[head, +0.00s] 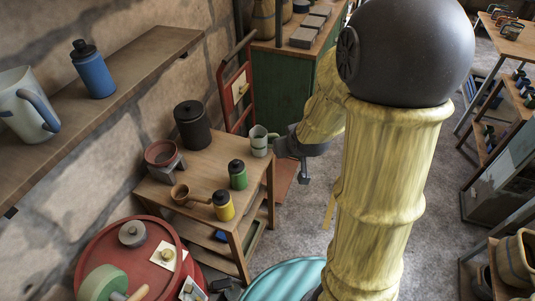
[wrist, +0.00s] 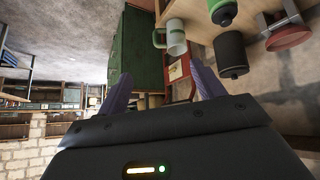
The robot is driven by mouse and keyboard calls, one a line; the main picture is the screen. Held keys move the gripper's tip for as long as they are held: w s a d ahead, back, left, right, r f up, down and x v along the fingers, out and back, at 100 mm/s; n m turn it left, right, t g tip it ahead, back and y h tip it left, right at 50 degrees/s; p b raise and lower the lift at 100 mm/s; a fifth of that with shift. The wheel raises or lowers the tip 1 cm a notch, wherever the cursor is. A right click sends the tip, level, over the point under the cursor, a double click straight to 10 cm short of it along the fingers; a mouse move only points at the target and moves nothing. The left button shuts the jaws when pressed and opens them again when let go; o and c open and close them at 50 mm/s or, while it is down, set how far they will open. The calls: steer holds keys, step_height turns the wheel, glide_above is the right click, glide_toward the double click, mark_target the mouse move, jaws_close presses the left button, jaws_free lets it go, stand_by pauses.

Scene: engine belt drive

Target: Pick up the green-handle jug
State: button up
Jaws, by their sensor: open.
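The green-handle jug (head: 259,141) is pale and stands upright on the small wooden table, near its right back corner. In the wrist view the jug (wrist: 177,45) appears upside down, beyond the fingertips, with its pale green handle on the left. My gripper (head: 292,158) is just right of the jug in the head view, partly hidden by my arm. In the wrist view my gripper (wrist: 163,72) has its two fingers spread wide, and I see nothing held between them. The gap between the gripper and the jug is hard to judge.
A blue-handled jug (head: 27,105) is on the wall shelf (head: 120,82).

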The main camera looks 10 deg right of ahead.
steer(key=w+d+f+n+t+y+b, duration=0.15)
steer(key=w+f+t+b, duration=0.35)
steer(key=f+b, duration=0.8)
steer(key=t+y+b, duration=0.4)
steer(key=y+b, duration=0.1)
steer(key=b, duration=0.9)
glide_toward(264, 145)
steer(key=v, duration=0.5)
steer(key=shift+s+d+r+n+y+p, duration=0.1)
steer(key=shift+s+r+n+y+p, duration=0.05)
steer(key=shift+r+n+y+p, duration=0.15)
steer(key=b+x, duration=0.1)
steer(key=x, duration=1.1)
steer(key=shift+f+b, duration=0.25)
steer(key=shift+b, duration=0.05)
steer(key=shift+w, duration=0.25)
steer(key=b+x, duration=0.1)
steer(key=x, duration=0.4)
